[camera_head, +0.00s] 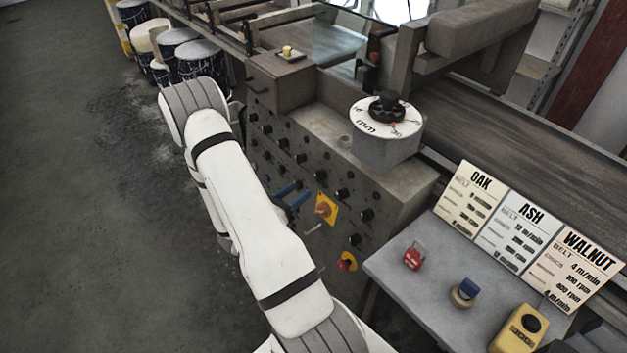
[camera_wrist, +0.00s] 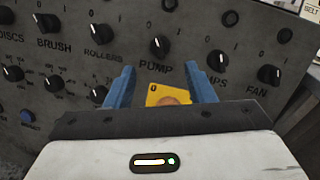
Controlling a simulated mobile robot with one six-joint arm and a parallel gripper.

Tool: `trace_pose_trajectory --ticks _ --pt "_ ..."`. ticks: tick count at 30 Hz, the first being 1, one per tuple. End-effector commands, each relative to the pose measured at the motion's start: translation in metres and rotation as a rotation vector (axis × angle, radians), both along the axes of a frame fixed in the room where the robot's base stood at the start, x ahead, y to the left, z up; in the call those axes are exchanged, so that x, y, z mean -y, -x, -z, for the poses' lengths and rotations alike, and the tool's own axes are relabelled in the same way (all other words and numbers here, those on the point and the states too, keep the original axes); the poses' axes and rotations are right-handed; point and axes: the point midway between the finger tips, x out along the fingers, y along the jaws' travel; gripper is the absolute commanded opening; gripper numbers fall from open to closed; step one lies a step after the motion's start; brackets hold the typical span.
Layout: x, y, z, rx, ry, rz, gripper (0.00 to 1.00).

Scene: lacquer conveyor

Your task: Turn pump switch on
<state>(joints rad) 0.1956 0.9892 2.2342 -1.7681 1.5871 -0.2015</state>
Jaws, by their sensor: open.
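The pump switch (camera_wrist: 160,46) is a black rotary knob with a white pointer mark, above the label PUMP in the wrist view. Its mark appears to lean up and left, towards the 0. In the head view, labels on the grey control panel (camera_head: 292,178) are too small to read, so I cannot tell which knob is the pump's. My gripper (camera_wrist: 162,80) has two blue fingers, spread apart with nothing between them. In the wrist picture they frame the space just below the pump knob. In the head view my gripper (camera_head: 294,196) is close to the panel front.
Neighbouring knobs include ROLLERS (camera_wrist: 101,34) and FAN (camera_wrist: 269,75). A yellow plate with an orange rotary switch (camera_head: 325,207) sits low on the panel. A side table (camera_head: 420,285) holds a red-labelled item (camera_head: 414,256). The floor at left is clear.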

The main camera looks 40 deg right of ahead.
Motion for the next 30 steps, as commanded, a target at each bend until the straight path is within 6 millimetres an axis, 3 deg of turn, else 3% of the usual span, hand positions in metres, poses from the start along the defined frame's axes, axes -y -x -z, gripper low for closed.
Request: trace_pose_trajectory --ticks 15,27,30 --pt "0.068 0.000 0.000 -0.001 0.000 0.001 0.49" --pt "0.077 0.000 0.001 -0.002 0.000 -0.001 0.49" --pt "0.077 0.000 0.001 -0.002 0.000 -0.001 0.41"
